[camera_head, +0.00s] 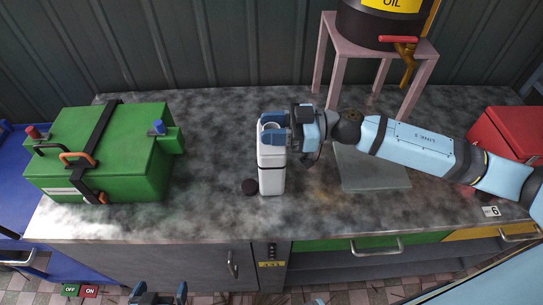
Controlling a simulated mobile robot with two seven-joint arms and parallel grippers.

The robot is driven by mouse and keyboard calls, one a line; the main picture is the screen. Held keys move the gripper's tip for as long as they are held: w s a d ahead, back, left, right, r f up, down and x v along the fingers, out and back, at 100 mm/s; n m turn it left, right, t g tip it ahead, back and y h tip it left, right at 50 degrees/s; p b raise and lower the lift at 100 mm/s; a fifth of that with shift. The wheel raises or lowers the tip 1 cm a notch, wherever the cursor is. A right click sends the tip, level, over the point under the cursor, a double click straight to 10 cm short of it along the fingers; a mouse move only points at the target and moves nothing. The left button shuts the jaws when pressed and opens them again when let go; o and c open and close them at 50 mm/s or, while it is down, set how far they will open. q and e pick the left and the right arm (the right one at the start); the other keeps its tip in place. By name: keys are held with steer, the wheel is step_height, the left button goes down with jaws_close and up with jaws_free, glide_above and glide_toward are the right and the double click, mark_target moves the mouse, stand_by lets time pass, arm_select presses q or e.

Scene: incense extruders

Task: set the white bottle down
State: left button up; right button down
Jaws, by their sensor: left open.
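The white bottle (271,175) is upright at the middle of the counter, near its front edge. Its base appears to be at the counter top, but I cannot tell whether it touches. My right gripper (272,127) reaches in from the right with its fingers on the near and far sides of the bottle's open top, shut on it. The fingers hide part of the neck. My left gripper (158,297) is open at the bottom edge, in front of the counter, and mostly out of frame.
A green box (125,135) with a black strap stands on the counter (215,205) at left. A grey plate (370,172) lies right of the bottle. Behind it, a pink stand (333,48) bears an oil drum (375,30). A red box (505,135) is far right.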

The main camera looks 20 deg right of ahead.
steer(key=shift+f, duration=0.45)
steer(key=shift+r, duration=0.1)
